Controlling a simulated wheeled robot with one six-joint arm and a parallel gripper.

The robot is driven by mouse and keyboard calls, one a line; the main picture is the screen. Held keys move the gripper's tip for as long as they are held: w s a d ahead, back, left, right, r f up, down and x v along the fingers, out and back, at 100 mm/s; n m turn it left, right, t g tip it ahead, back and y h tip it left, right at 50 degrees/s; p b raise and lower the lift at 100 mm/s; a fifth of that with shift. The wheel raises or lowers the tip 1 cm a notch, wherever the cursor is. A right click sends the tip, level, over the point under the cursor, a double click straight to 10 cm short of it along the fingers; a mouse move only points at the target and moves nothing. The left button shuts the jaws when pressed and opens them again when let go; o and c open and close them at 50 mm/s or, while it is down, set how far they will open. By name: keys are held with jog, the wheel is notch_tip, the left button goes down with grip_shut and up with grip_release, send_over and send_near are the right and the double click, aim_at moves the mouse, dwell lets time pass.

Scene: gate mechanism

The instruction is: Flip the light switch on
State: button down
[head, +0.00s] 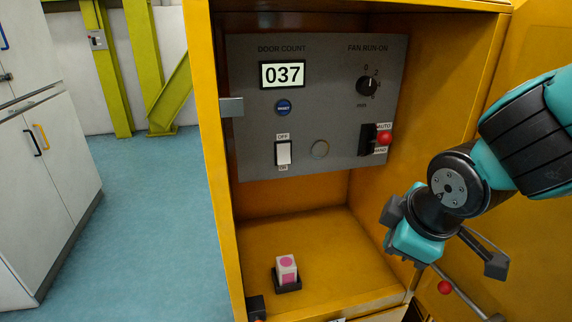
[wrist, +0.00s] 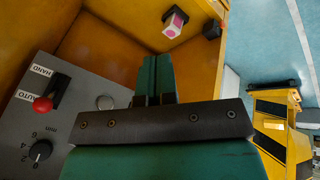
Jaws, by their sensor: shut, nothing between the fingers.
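A white rocker switch (head: 283,152) sits low on the grey panel in the head view, with an OFF label above it and a small label below that I cannot read clearly. I cannot tell its tilt for sure. It does not show in the wrist view, where my gripper covers part of the panel. Another small switch plate (head: 97,40) is on a green post at the far left; its details are too small to read. My gripper (head: 412,246) is at the right of the cabinet opening, right of and lower than the rocker, apart from it. Its fingers (wrist: 153,78) are together and empty.
The grey panel (head: 240,90) also bears a blue button (head: 283,107), a black knob (head: 367,86), a ring (head: 320,149) and a red-tipped AUTO/HAND lever (head: 384,138). Blue floor is clear at left.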

jog(key=w+a+f+n+t+h, duration=0.1)
jog(key=w+a+n+t+h, duration=0.15)
jog(key=w+n+t, duration=0.45)
jog(key=w+a+r+n+t+y, duration=0.1)
jog(key=a+n+t+y, duration=0.1)
jog(key=a+n, duration=0.4)
jog(key=w+a+r+n+t+y, duration=0.1)
jog(key=a+n+y, duration=0.3)
jog(key=n, duration=0.9)
jog(key=shift+w+a+r+t, duration=0.15)
jog(key=shift+a+r+t, duration=0.35)
jog(key=shift+a, duration=0.4)
jog(key=shift+p, duration=0.3)
jog(key=p, duration=0.7)
send_near(284, 162)
jog(key=x, duration=0.7)
jog(key=shift+w+a, duration=0.1)
jog(key=shift+w, duration=0.15)
jog(key=shift+b, duration=0.3)
